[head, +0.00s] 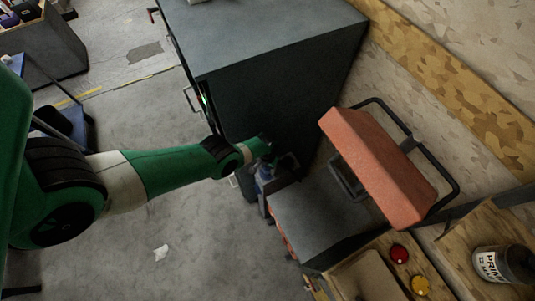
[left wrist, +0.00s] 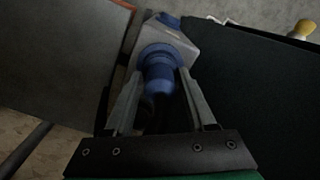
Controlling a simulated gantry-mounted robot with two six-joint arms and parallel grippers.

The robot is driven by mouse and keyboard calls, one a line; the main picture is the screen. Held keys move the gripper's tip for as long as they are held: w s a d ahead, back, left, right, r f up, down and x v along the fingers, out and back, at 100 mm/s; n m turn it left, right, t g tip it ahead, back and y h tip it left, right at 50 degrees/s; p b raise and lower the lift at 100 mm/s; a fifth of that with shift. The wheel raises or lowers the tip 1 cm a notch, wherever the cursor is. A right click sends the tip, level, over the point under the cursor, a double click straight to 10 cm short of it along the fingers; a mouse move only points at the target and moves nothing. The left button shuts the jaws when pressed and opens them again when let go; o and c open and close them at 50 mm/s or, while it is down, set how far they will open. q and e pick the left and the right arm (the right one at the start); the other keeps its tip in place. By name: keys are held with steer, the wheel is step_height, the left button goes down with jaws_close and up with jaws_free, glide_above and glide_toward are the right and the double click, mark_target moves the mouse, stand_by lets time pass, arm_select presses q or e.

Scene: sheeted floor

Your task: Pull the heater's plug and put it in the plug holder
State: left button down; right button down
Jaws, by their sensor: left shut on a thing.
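My left gripper (head: 265,166) reaches down between the dark cabinet and a grey-topped box. In the left wrist view, my left gripper (left wrist: 160,84) is shut on a blue plug (left wrist: 158,88), one finger on each side. The plug lines up with a blue collar (left wrist: 157,54) on a grey housing (left wrist: 178,40); I cannot tell whether it is fully seated. In the head view, some blue (head: 264,173) shows at the gripper. An orange-red box (head: 378,165) in a black tube frame may be the heater. I cannot make out the plug holder. My right gripper is out of view.
The tall dark cabinet (head: 270,50) stands just behind my left gripper. The grey-topped box (head: 318,215) is close to its right. A wooden surface with a red button (head: 399,253), a yellow button (head: 420,285) and a can (head: 500,264) is at the lower right. The floor at lower left is mostly clear.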

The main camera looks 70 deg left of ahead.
arm_select(q)
steer(key=shift+r, duration=0.1)
steer(key=shift+r+p, duration=2.45)
steer(key=shift+p, duration=0.05)
